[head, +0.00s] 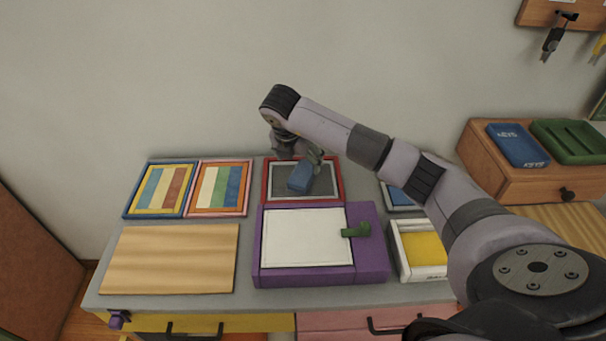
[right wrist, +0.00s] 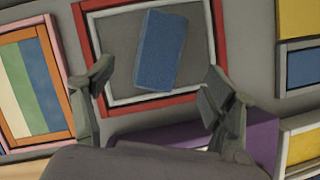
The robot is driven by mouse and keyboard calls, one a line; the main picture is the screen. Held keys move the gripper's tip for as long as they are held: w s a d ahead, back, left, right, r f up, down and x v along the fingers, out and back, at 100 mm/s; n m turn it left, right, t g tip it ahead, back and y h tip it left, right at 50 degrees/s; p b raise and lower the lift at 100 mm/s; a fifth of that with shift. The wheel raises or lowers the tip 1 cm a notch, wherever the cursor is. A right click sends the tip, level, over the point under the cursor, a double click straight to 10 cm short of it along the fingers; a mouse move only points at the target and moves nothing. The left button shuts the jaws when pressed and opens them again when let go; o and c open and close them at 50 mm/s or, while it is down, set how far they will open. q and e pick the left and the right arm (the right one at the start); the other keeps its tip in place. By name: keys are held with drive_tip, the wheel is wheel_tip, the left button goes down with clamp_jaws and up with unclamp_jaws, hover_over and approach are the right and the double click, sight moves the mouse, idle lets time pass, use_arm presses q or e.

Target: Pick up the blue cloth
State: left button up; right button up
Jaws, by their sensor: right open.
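The blue cloth (head: 301,176) is a small blue block-like piece lying on the grey panel of a red-framed tray (head: 331,199) at the back of the table. It also shows in the right wrist view (right wrist: 161,50), lying slightly tilted inside the frame. My right gripper (head: 300,158) is above the tray, close to the cloth. In the right wrist view its two fingers (right wrist: 157,95) are spread apart with nothing between them, and the cloth lies beyond the fingertips. My left gripper is not in view.
A purple box (head: 370,265) with a white panel and green handle stands in front of the tray. Striped framed boards (head: 219,188) and a wooden board (head: 165,258) lie left. A white box (head: 420,251) and a wooden drawer unit (head: 530,186) stand right.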

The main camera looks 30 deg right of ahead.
sight(303, 173)
drive_tip(key=shift+x, duration=1)
drive_tip(key=p+x, duration=0.1)
drive_tip(key=x, duration=0.3)
drive_tip(key=shift+f, duration=0.25)
drive_tip(key=shift+d+f, duration=0.15)
drive_tip(key=shift+f, duration=0.05)
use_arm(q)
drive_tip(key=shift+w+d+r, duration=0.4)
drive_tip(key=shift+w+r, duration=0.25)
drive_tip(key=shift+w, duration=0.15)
use_arm(e)
drive_tip(key=shift+c, duration=0.4)
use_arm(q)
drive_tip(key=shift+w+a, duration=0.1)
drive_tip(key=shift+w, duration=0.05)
use_arm(e)
drive_tip(key=c, duration=1.2)
